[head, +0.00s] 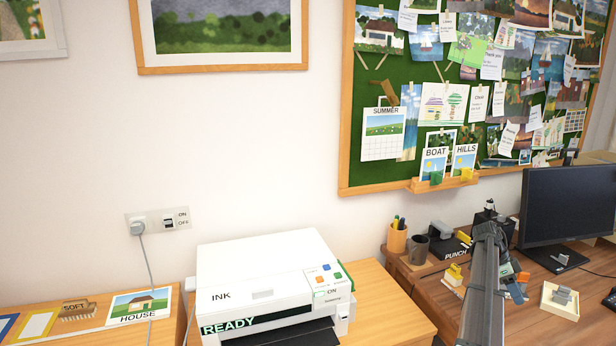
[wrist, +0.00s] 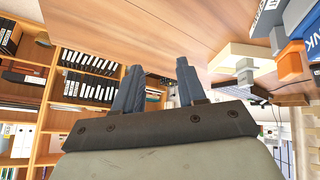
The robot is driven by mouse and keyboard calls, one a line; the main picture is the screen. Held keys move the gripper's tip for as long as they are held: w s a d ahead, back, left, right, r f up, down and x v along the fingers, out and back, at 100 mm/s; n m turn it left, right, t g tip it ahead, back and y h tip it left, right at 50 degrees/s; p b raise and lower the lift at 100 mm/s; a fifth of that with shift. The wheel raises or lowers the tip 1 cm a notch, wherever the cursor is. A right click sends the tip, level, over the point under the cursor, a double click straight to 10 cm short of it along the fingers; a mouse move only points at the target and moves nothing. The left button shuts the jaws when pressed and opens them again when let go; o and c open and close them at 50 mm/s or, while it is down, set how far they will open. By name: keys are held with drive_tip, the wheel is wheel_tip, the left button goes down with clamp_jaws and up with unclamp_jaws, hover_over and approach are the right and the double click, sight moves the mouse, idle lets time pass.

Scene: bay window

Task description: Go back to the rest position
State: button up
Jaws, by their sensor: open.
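My gripper (wrist: 158,78) shows in the wrist view with its two blue-grey fingers apart and nothing between them. The fingers are clear of the wooden desk (wrist: 130,28), which fills the top of that tilted view. In the head view my grey arm reaches over the desk (head: 433,303) at the right, and its end cannot be made out clearly. No object is held.
A white printer (head: 262,262) reading READY stands left of the desk. Near my arm are a pen cup (head: 397,240), a dark cup (head: 416,245), a black punch (head: 447,250), a cream tray (head: 546,305) with a grey item, and a monitor (head: 570,215).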

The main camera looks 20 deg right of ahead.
drive_tip(key=s+a+f+m+g, duration=0.2)
drive_tip(key=s+a+f+g, duration=0.15)
drive_tip(key=s+a, duration=0.5)
drive_tip(key=s+a+f+m+g, duration=0.1)
drive_tip(key=s+a+f+g, duration=0.25)
drive_tip(key=s+a, duration=0.5)
drive_tip(key=w+a+f+n+t, duration=0.3)
drive_tip(key=a+f+n, duration=0.5)
drive_tip(key=a+f, duration=0.4)
drive_tip(key=w+a+f+n+t, duration=0.2)
drive_tip(key=a+f+n, duration=0.6)
drive_tip(key=a+f, duration=0.4)
drive_tip(key=s+a+f+n+y, duration=0.1)
drive_tip(key=s+a+f+n, duration=0.3)
drive_tip(key=a, duration=0.4)
drive_tip(key=s+a+f+n+t+y, duration=0.1)
drive_tip(key=s+a+f+n, duration=0.3)
drive_tip(key=a, duration=0.5)
drive_tip(key=s+a+f+n+t+y, duration=0.1)
drive_tip(key=s+a+f+n, duration=0.4)
drive_tip(key=a, duration=0.4)
drive_tip(key=shift+f+y, duration=0.3)
drive_tip(key=shift+f, duration=0.2)
drive_tip(key=shift+a, duration=0.1)
